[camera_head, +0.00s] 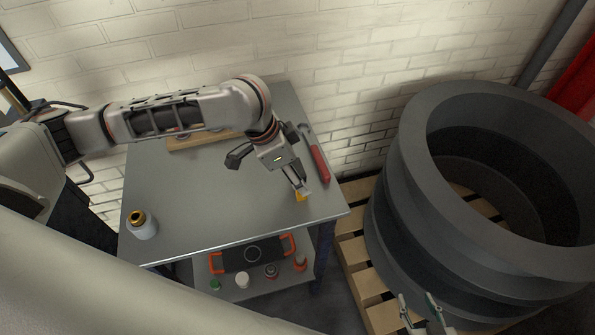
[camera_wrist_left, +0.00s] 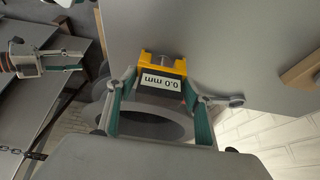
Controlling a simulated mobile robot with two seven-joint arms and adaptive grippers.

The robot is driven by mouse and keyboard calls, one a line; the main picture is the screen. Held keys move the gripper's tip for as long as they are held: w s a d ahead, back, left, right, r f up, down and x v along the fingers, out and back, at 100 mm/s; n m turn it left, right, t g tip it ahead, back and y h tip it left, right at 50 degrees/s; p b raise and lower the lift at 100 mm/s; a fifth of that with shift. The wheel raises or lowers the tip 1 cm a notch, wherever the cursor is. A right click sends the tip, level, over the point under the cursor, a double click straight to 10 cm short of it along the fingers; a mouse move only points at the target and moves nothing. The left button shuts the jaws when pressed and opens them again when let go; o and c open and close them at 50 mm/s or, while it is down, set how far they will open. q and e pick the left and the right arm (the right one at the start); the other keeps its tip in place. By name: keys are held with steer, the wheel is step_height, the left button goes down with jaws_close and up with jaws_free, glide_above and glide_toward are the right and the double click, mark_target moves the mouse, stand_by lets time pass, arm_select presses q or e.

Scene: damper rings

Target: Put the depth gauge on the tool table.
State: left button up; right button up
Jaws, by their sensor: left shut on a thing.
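The depth gauge (camera_wrist_left: 163,70) is a yellow block with a display reading 0.0 mm in the left wrist view. In the head view a small yellow part of it (camera_head: 301,197) shows over the right front part of the grey tool table (camera_head: 190,205). My left gripper (camera_head: 301,187) is shut on it, with its green fingers on both sides in the left wrist view. I cannot tell whether the gauge touches the tabletop. My right gripper (camera_head: 420,302) is at the bottom of the head view, its fingers apart and nothing between them, away from the table.
A red-handled tool (camera_head: 319,163) lies near the table's right edge. A wooden item (camera_head: 205,141) lies at the back, and a gold-topped bottle (camera_head: 143,226) stands front left. The lower shelf holds an orange-handled case (camera_head: 235,260) and small containers. Large dark rings (camera_head: 395,235) stand on a pallet (camera_head: 353,257).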

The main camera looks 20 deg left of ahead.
arm_select(q)
steer(key=o, duration=1.4)
steer(key=v, duration=1.2)
jaws_close()
stand_by(0.3)
